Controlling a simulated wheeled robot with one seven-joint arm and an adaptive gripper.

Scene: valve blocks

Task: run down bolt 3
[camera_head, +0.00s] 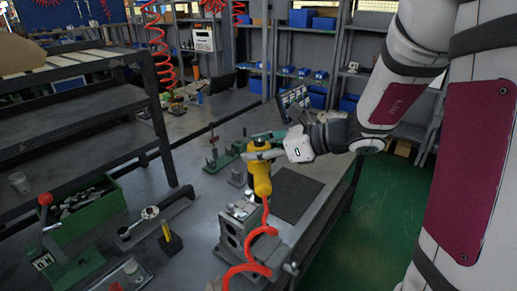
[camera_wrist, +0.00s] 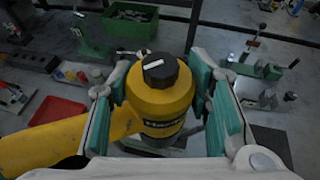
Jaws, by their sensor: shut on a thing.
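My gripper (camera_head: 268,148) is shut on a yellow power tool (camera_head: 262,180) with a coiled orange hose running down from it. The tool looks roughly upright, above or at the grey metal valve block (camera_head: 232,232) on the bench. In the wrist view, the green pads of my gripper (camera_wrist: 165,88) press on both sides of the yellow tool (camera_wrist: 160,98), whose black cap faces the camera. The tool's lower end and bolt 3 are hidden; I cannot tell whether the tool touches a bolt.
A dark mat (camera_head: 290,194) lies on the bench right of the block. A green bin (camera_head: 92,208) of parts and a red-knobbed lever press (camera_head: 50,240) stand at left. A red tray (camera_wrist: 58,117) shows in the wrist view. Shelves (camera_head: 310,60) stand behind.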

